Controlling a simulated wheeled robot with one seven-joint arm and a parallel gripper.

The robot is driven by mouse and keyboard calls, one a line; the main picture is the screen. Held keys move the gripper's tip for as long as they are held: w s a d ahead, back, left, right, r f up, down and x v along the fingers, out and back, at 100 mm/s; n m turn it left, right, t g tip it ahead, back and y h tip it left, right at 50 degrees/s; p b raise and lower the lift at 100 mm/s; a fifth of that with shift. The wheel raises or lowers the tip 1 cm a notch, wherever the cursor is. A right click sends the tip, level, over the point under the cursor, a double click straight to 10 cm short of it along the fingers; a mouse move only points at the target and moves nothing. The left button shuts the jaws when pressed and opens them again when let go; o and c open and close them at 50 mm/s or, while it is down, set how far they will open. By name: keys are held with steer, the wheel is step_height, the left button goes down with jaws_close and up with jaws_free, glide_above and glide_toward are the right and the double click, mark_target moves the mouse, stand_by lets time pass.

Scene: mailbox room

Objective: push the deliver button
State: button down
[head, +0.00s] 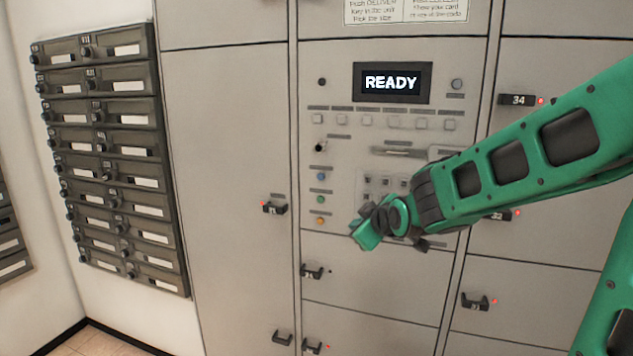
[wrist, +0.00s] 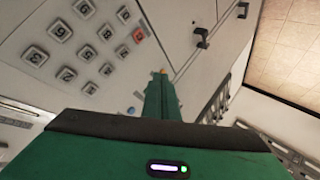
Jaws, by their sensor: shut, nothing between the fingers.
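Three small round buttons stand in a column on the locker panel in the head view: a blue button (head: 321,176), a green button (head: 320,199) and an orange button (head: 320,221). Their labels are too small to read, so I cannot tell which is deliver. My gripper (head: 363,238) is shut and empty, to the right of the orange button and a little below it. In the wrist view my gripper (wrist: 157,88) points at the panel, with the blue button (wrist: 131,111) left of the fingers and part of the orange button (wrist: 163,72) beyond their tip. The green button is hidden there.
A lit display (head: 391,83) reads READY above a row of small square buttons. My arm partly covers the keypad (head: 372,182), whose keys show in the wrist view. Door handles (head: 274,208) stick out nearby. Mailboxes (head: 110,150) line the left wall.

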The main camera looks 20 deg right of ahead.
mark_target(321, 176)
steer(key=w+a+r+n+t+y, duration=0.3)
steer(key=w+a+r, duration=0.4)
steer(key=a, duration=0.3)
steer(key=shift+w+a+r+n+t, duration=0.2)
steer(key=shift+a+n+t, duration=0.2)
steer(key=shift+n+t, duration=0.5)
steer(key=shift+w+d, duration=0.9)
steer(key=shift+w, duration=0.25)
steer(key=shift+w+d, duration=0.85)
steer(key=shift+w, duration=0.35)
steer(key=shift+w+d, duration=0.9)
steer(key=shift+w, duration=0.25)
steer(key=shift+d, duration=0.1)
steer(key=shift+w+d, duration=0.15)
steer(key=shift+w, duration=0.05)
